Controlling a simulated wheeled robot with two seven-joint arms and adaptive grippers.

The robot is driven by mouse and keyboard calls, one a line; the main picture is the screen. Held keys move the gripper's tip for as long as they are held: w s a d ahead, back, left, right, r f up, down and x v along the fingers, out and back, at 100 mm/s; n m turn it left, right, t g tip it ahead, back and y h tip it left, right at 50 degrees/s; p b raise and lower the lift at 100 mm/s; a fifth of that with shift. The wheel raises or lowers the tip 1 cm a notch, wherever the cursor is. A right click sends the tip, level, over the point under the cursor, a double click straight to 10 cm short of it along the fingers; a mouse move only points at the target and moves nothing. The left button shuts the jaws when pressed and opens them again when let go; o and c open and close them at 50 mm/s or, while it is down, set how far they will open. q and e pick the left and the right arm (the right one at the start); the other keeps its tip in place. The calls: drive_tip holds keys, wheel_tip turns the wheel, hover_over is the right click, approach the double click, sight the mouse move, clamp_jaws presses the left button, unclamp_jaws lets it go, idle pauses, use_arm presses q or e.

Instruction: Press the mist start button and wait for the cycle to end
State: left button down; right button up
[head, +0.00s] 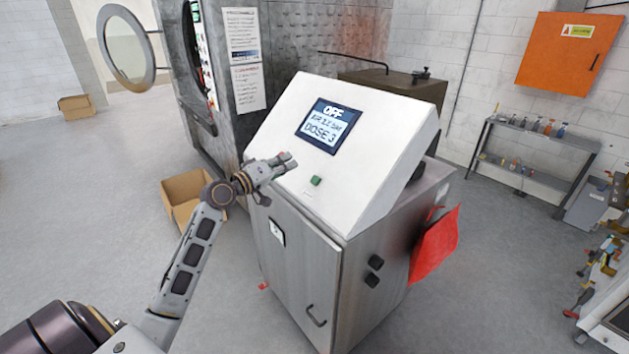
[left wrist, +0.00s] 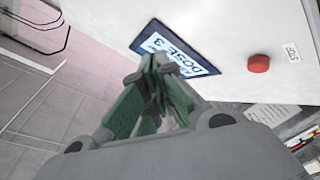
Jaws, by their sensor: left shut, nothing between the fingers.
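The white sloped console (head: 372,120) stands on a steel cabinet. Its display (head: 325,126) reads OFF, an air pressure line and DOSE 3. A green button (head: 316,181) sits low on the console face, with a small label below it. My left gripper (head: 290,161) is shut and empty, just left of and above the green button; contact with the console cannot be judged. In the left wrist view the shut fingers (left wrist: 167,66) overlap the display (left wrist: 175,48). A red button (left wrist: 258,63) beside a STOP label shows there. The green button is not visible in that view. My right gripper is out of view.
A large metal washer with an open round door (head: 126,46) stands behind. Cardboard boxes (head: 178,208) lie on the floor at left. A red cloth or bag (head: 435,245) hangs on the cabinet's right side. A shelf (head: 535,145) with bottles stands at right.

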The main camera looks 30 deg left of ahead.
use_arm(q)
drive_tip(key=shift+f, duration=0.1)
drive_tip(key=shift+w+d+f+b, duration=0.4)
drive_tip(key=shift+w+f+b, duration=0.25)
drive_tip(key=shift+w+f, duration=0.35)
drive_tip(key=shift+w+d+f+b, duration=0.4)
drive_tip(key=shift+w+f+b, duration=0.2)
drive_tip(key=shift+w+f, duration=0.35)
drive_tip(key=shift+w+d+f+b, duration=0.4)
drive_tip(key=shift+w+f+b, duration=0.25)
drive_tip(key=shift+w+f, duration=0.3)
drive_tip(key=shift+w+d+f+b, duration=0.25)
drive_tip(key=shift+w+f+b, duration=0.2)
drive_tip(key=shift+f, duration=0.3)
idle(1.5)
drive_tip(key=shift+s+r, duration=0.1)
drive_tip(key=shift+r, duration=0.05)
idle(0.4)
drive_tip(key=shift+s+a+r+p, duration=0.25)
drive_tip(key=shift+s+r+p, duration=0.2)
drive_tip(key=shift+r+p, duration=0.05)
drive_tip(key=shift+s+r, duration=0.1)
drive_tip(key=shift+s+a+r+p, duration=0.35)
drive_tip(key=shift+s+r+p, duration=0.2)
drive_tip(key=shift+s+r, duration=0.3)
drive_tip(key=shift+s+a+r+p, duration=0.3)
drive_tip(key=shift+s+r+p, duration=0.25)
drive_tip(key=shift+s+r, duration=0.25)
drive_tip(key=shift+w, duration=0.1)
